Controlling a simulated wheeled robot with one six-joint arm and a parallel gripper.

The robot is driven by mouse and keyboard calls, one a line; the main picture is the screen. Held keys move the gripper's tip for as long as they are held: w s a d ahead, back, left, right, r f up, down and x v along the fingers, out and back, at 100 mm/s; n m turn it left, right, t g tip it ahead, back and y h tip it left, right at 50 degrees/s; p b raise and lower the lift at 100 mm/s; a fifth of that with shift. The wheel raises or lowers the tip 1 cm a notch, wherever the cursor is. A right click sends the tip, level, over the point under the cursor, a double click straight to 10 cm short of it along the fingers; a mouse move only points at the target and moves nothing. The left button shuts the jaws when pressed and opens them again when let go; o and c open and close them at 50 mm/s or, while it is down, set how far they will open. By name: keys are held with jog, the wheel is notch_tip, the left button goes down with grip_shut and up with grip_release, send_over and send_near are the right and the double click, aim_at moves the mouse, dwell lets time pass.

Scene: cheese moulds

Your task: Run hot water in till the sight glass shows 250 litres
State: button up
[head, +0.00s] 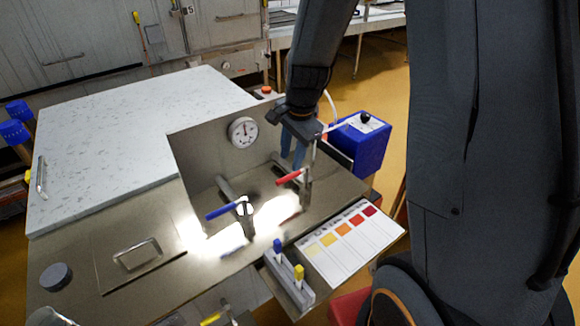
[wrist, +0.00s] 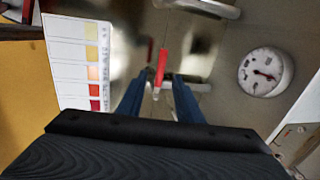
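The red-handled lever (head: 290,176) sits on a pipe valve at the right of the steel deck. It also shows in the wrist view (wrist: 161,66), lying ahead of and between my finger tips. The blue-handled lever (head: 222,211) is on a second pipe valve to the left. A round dial gauge (head: 243,132) is on the upright steel panel. I cannot make out a sight glass or its level.
A colour card (head: 348,240) with yellow to red patches lies at the deck's right edge. A grey holder (head: 288,282) with blue and yellow tools is in front. A blue box (head: 358,142) stands right of my gripper. A pale lid (head: 115,135) covers the left.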

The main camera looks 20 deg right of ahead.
aim_at(287, 177)
jog(key=shift+w+a+f+p, duration=0.1)
jog(key=shift+w+f+p, duration=0.15)
jog(key=shift+f, duration=1)
jog(key=shift+w+a+f+p, duration=0.15)
jog(key=shift+w+f, duration=0.2)
jog(key=shift+f, duration=0.95)
jog(key=shift+w+d+f+p, duration=0.1)
jog(key=shift+w+f+p, duration=0.15)
jog(key=shift+f, duration=1)
grip_shut()
